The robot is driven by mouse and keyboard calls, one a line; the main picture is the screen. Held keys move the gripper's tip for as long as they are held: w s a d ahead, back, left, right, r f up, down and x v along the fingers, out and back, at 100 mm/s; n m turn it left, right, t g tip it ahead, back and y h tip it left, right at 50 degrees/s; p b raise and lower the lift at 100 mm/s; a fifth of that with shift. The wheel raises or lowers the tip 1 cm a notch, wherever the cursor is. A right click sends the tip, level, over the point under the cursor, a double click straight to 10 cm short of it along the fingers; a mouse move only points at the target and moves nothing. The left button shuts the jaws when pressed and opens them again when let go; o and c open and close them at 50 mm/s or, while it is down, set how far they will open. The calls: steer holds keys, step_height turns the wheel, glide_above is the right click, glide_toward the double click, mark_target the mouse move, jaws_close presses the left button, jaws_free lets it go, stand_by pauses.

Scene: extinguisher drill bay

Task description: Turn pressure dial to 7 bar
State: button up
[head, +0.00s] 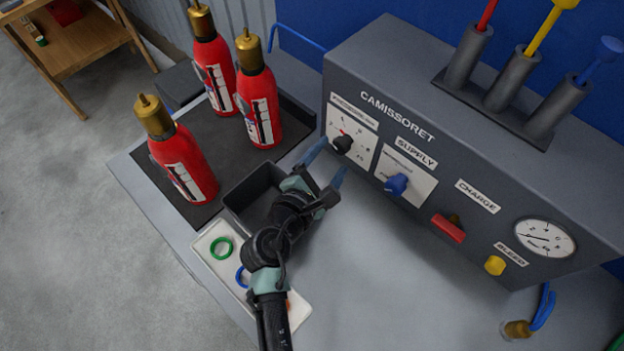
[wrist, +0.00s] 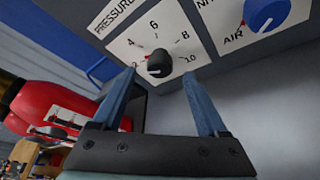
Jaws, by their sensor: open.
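The pressure dial is a black round knob (wrist: 160,64) on a white scale plate marked 2 to 10, at the left end of the console front. Its red mark points to the left, close to the 2. In the head view the knob (head: 343,143) sits just above my fingertips. My gripper (head: 328,165) is open and empty, pointing at the panel. In the wrist view its two blue fingers (wrist: 158,77) stand apart, to the left and right below the knob. I cannot tell whether either finger touches the panel.
A blue supply knob (head: 397,185), a red charge lever (head: 448,228), a yellow bleed button (head: 494,265) and a gauge (head: 545,238) lie to the right. Red extinguishers (head: 187,165) stand at left. A dark bin (head: 240,197) and white tray (head: 213,255) lie beside my arm.

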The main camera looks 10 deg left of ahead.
steer(key=v, duration=0.9)
steer(key=shift+s+a+b, duration=0.15)
steer(key=shift+s+b, duration=0.15)
steer(key=shift+s, duration=0.1)
steer(key=shift+r, duration=0.1)
